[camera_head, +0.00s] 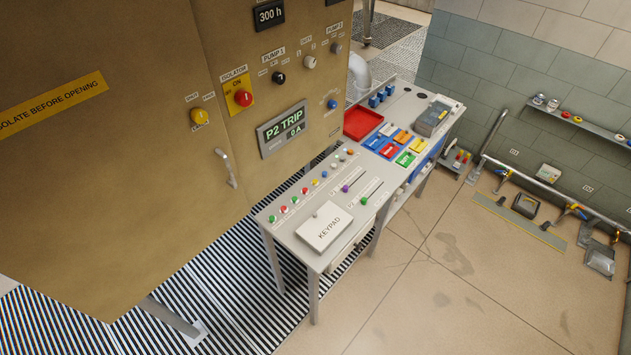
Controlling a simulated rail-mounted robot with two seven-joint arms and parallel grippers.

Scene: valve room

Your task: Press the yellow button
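A round yellow button (197,115) sits on the front of the tan cabinet (130,170), left of the isolator. A small label is under it, too small to read surely. A row of small coloured buttons (305,190) runs along the grey console (279,227); some of their colours are hard to tell at this size. Neither of my grippers is in view.
A red isolator knob (243,98) on a yellow plate is right of the yellow button. A cabinet handle (226,167) sticks out below. The floor (480,290) in front is clear.

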